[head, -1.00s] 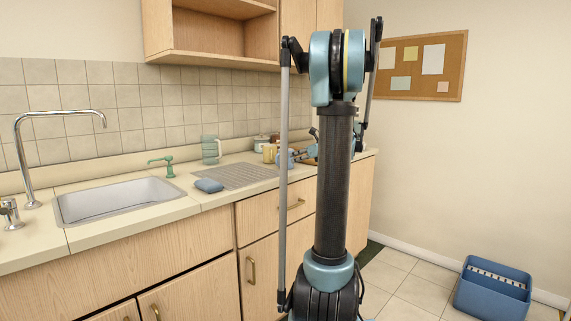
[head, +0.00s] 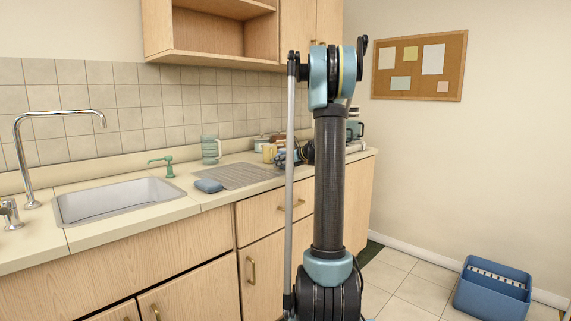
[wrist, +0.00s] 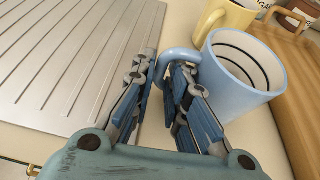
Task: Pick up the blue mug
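The blue mug (wrist: 240,75) stands upright on the counter at the right of the wrist view, with its open top visible and its handle (wrist: 178,58) pointing left. My gripper (wrist: 163,64) is open, with one finger on each side of the handle. The right finger lies in front of the handle's loop, close to the mug wall; I cannot tell whether it touches. In the head view my gripper is small and dark beside my arm over the counter, and the mug cannot be made out clearly there.
A yellow mug (wrist: 228,18) stands just behind the blue mug. A wooden piece (wrist: 298,90) lies close on the right. The ribbed drainboard (wrist: 70,50) on the left is bare. A blue cloth or sponge (head: 208,186) lies near the sink (head: 118,200).

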